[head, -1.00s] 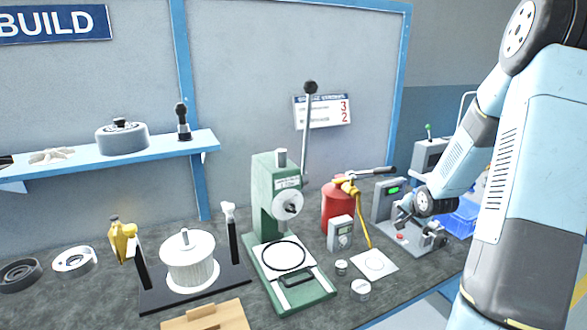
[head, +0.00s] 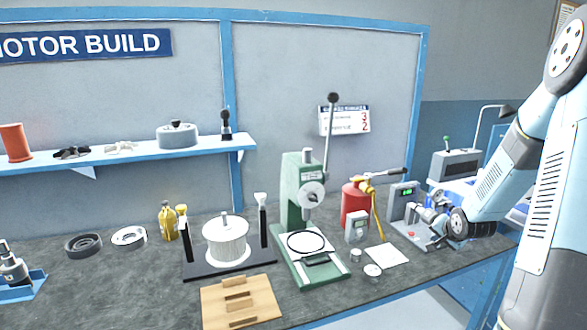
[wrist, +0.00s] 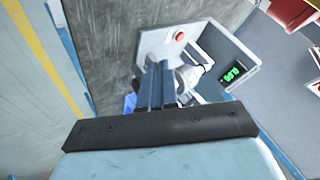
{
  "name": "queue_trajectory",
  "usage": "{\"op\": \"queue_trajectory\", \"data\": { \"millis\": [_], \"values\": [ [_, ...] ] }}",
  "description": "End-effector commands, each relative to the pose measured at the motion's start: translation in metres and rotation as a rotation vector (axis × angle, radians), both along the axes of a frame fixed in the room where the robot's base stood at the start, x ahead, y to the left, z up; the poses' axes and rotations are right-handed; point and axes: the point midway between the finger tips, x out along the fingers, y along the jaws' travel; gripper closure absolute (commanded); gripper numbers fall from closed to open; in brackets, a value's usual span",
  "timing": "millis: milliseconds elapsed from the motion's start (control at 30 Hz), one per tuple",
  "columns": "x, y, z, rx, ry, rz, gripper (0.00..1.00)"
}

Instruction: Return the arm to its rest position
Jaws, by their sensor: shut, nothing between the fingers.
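My arm comes in from the right edge in the head view and bends down toward the right end of the bench. My gripper (head: 432,217) is at its tip, beside a grey test station (head: 403,205) with a lit green display. In the wrist view my gripper's two fingers (wrist: 158,82) are together, with no object seen between them. The station shows behind them, with its red button and green display (wrist: 233,73). The exact gap between my gripper and the station is hard to tell.
A red canister (head: 353,201), a green arbor press (head: 297,235) and a white paper square (head: 387,255) stand left of my gripper. The floor beyond the bench's front edge is open.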

Motion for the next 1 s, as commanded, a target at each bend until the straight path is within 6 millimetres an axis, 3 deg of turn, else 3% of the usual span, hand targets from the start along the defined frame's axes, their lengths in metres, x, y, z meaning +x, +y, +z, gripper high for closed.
{"op": "queue_trajectory", "data": {
  "millis": [567,1000],
  "values": [
    [-0.022,0.041,0.061,-0.180,0.094,0.100,1.00],
    [-0.089,0.100,0.152,-0.380,0.216,0.231,1.00]
  ]
}}
